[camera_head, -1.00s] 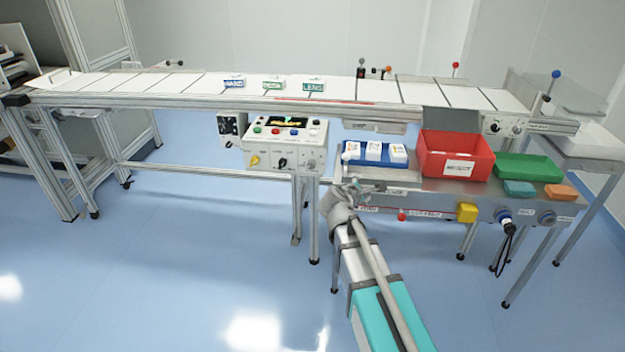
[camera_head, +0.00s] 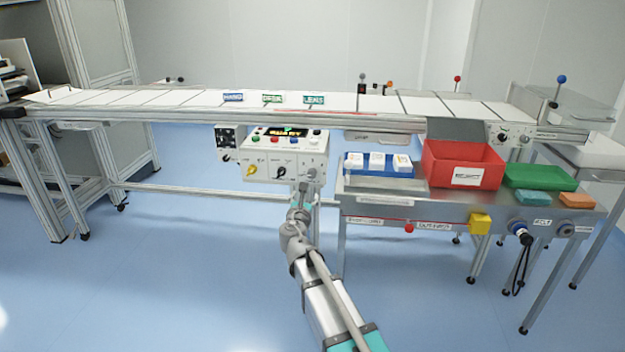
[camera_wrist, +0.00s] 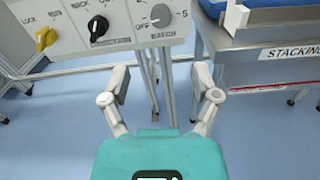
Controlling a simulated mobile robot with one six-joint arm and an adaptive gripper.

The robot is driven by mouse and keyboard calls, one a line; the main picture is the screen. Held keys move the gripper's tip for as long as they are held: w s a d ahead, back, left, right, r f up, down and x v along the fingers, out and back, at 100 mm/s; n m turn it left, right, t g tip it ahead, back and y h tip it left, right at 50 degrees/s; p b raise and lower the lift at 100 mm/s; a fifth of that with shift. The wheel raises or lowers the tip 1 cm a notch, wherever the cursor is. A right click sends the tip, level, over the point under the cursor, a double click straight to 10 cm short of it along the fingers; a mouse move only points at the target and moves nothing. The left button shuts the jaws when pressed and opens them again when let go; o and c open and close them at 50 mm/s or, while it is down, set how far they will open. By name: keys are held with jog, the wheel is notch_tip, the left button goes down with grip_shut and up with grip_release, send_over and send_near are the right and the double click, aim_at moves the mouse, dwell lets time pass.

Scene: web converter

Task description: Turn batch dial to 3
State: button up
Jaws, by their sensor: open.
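The batch dial (camera_wrist: 160,15) is a round grey knob on the lower right of a white control panel (camera_head: 262,172). In the wrist view "OFF", "BATCH" and a "5" are printed around it; its exact setting is not clear. My gripper (camera_wrist: 160,82) is open and empty, with its two fingers spread below the dial and apart from it.
A black selector (camera_wrist: 98,27) and a yellow selector (camera_wrist: 46,38) sit left of the dial. A metal bench (camera_head: 375,212) with a blue tray (camera_head: 380,171) and a red bin (camera_head: 440,168) stands close on the right. Floor below the panel is open, apart from frame legs.

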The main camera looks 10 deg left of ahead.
aim_at(312, 175)
jog(key=shift+w, duration=0.15)
jog(key=w, duration=1.3)
jog(key=shift+w+d, duration=0.25)
jog(key=shift+w, duration=0.05)
jog(key=shift+c, duration=0.3)
grip_shut()
